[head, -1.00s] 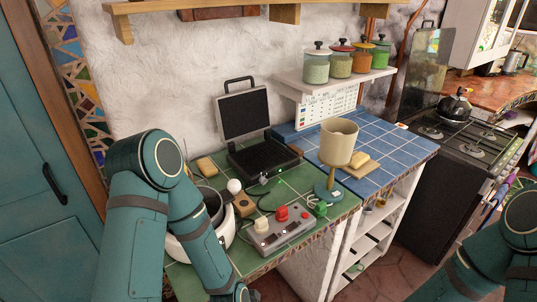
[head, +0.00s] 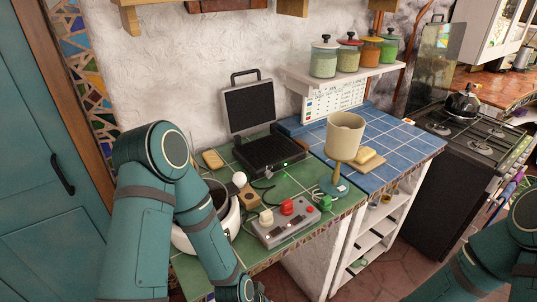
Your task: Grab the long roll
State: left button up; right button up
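A bread roll (head: 212,159), small and golden, lies on the green-tiled counter left of the open black grill. Another pale bread piece (head: 367,157) lies on a small light board on the blue tiles, right of the beige lamp. I cannot tell for sure from this view which one is the long roll. Neither roll is touched.
The open grill (head: 270,152), the beige lamp (head: 345,135) and a grey control box with a red button (head: 286,207) stand on the counter. A white pot (head: 232,222) sits partly behind my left arm. Shelf jars (head: 323,58) hang above. A stove (head: 466,140) stands at right.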

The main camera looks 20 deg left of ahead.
aim_at(366, 153)
jog(key=i+l, duration=0.35)
jog(key=l, duration=0.15)
jog(key=i+l, duration=0.3)
jog(key=l, duration=0.25)
jog(key=i+l, duration=0.35)
jog(key=l, duration=0.15)
jog(key=i+l, duration=0.3)
jog(key=l, duration=0.2)
